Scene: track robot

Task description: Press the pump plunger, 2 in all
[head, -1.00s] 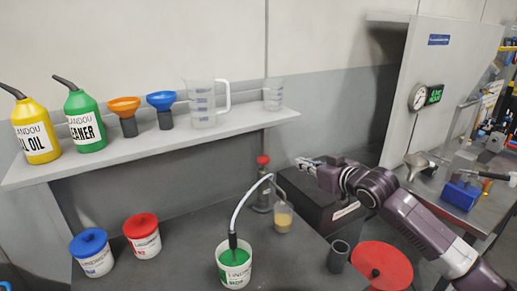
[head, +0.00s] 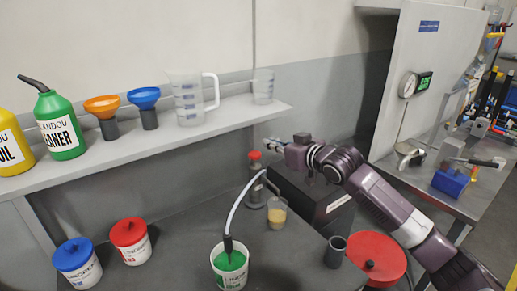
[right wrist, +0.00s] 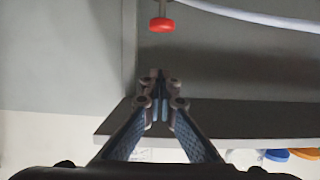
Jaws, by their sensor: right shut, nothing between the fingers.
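The pump's red plunger knob (head: 254,155) tops a pump (head: 256,190) standing at the back of the dark bench. A pale hose runs from the pump to a white tub of green liquid (head: 231,267) at the front. My right gripper (head: 266,143) is shut and empty, reaching in from the right, close to the knob and slightly above it in the head view. In the right wrist view the knob (right wrist: 162,25) shows beyond the closed fingertips (right wrist: 158,76), with a visible gap. I cannot tell any contact. My left gripper is not in view.
A clear cup with tan liquid (head: 277,214) stands beside the pump. A dark box (head: 315,205) lies under my right arm. A grey cylinder (head: 335,252) and red lid (head: 378,258) are at the right. Blue-lidded (head: 77,262) and red-lidded (head: 131,240) tubs stand left. A shelf (head: 235,115) overhangs.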

